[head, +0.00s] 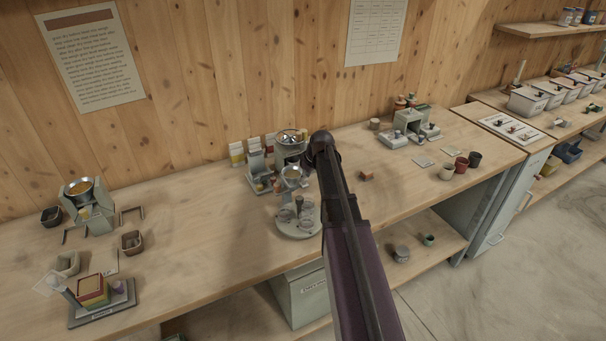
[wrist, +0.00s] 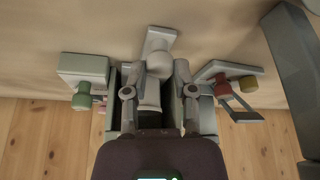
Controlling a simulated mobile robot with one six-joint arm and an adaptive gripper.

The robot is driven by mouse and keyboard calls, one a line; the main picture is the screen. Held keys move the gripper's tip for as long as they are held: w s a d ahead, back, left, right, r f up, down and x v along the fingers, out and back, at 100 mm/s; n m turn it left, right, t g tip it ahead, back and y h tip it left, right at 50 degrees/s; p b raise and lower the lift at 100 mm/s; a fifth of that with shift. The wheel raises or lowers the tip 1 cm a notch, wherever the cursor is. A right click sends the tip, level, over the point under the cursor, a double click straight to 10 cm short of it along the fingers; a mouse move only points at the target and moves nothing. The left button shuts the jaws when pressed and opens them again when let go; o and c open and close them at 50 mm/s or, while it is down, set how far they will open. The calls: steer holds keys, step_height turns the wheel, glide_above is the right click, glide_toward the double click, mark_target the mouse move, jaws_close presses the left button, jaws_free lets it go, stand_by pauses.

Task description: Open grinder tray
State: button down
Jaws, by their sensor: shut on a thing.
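In the wrist view my gripper (wrist: 159,91) has its two dark-jointed fingers on either side of a pale grey part (wrist: 149,93). It is shut on this part. I cannot tell whether the part belongs to the grinder tray. A pale round knob (wrist: 160,64) on a narrow grey plate (wrist: 157,40) is just beyond the fingertips. A grey-green machine with a round bowl (head: 290,139) stands just left of my arm. Which machine is the grinder is not clear.
In the wrist view, a grey block with a green knob (wrist: 82,98) is left of the fingers. A plate with a red knob (wrist: 222,89) is right. In the head view, a round grey stand (head: 298,226) and a small reddish block (head: 367,176) are near my arm.

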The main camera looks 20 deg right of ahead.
steer(key=s, duration=0.8)
steer(key=shift+s+d, duration=0.1)
steer(key=shift+s, duration=0.3)
steer(key=shift+c, duration=2.1)
jaws_free()
steer(key=shift+w, duration=0.1)
steer(key=shift+r, duration=0.15)
